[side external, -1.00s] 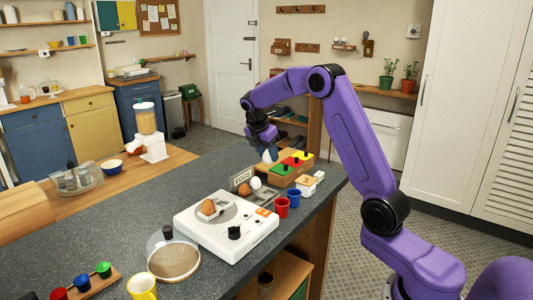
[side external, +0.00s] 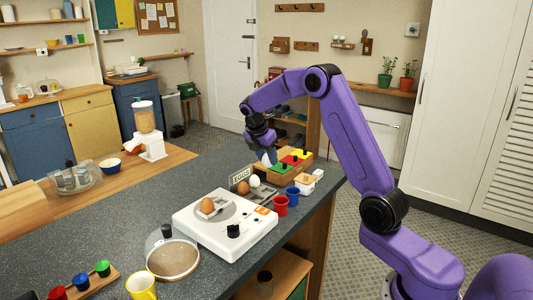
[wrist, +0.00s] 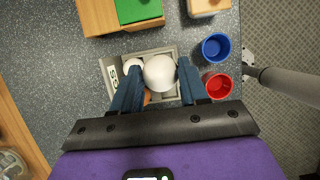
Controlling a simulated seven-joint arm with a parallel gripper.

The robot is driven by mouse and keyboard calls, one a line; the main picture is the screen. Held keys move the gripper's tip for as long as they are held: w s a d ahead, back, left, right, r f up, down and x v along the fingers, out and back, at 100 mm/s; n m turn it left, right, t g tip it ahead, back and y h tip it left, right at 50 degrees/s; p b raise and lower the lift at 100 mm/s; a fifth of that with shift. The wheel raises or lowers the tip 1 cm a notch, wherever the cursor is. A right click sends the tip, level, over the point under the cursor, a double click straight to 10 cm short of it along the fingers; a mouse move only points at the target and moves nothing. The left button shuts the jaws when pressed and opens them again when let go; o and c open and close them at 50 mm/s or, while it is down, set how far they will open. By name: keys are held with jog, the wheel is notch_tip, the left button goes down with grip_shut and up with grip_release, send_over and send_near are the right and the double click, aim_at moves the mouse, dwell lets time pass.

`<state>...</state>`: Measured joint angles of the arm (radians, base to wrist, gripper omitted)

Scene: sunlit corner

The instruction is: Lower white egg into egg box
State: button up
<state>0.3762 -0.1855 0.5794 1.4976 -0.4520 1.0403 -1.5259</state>
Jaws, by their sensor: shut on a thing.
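My gripper (wrist: 156,80) is shut on a white egg (wrist: 160,72), with one dark blue finger on each side of it. In the side external view my gripper (side external: 268,150) holds this egg (side external: 269,159) above the counter, behind the egg box. The grey egg box (wrist: 112,80) with its EGGS label lies below in the wrist view, partly hidden by the fingers and egg. It holds another white egg (wrist: 133,65) and a brown egg (wrist: 147,97). In the side external view these are the white egg (side external: 255,181) and brown egg (side external: 243,188).
A wooden box with coloured lids (side external: 283,168) stands close behind the egg box. Red (side external: 281,206) and blue (side external: 293,196) cups stand to its right. A white appliance (side external: 226,225) with a brown egg (side external: 207,205) on it stands in front.

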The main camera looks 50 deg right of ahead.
jog(key=shift+f, duration=2.8)
jog(key=shift+f, duration=2.4)
dwell(0.5)
jog(key=o, duration=0.8)
jog(key=shift+w+r, duration=0.1)
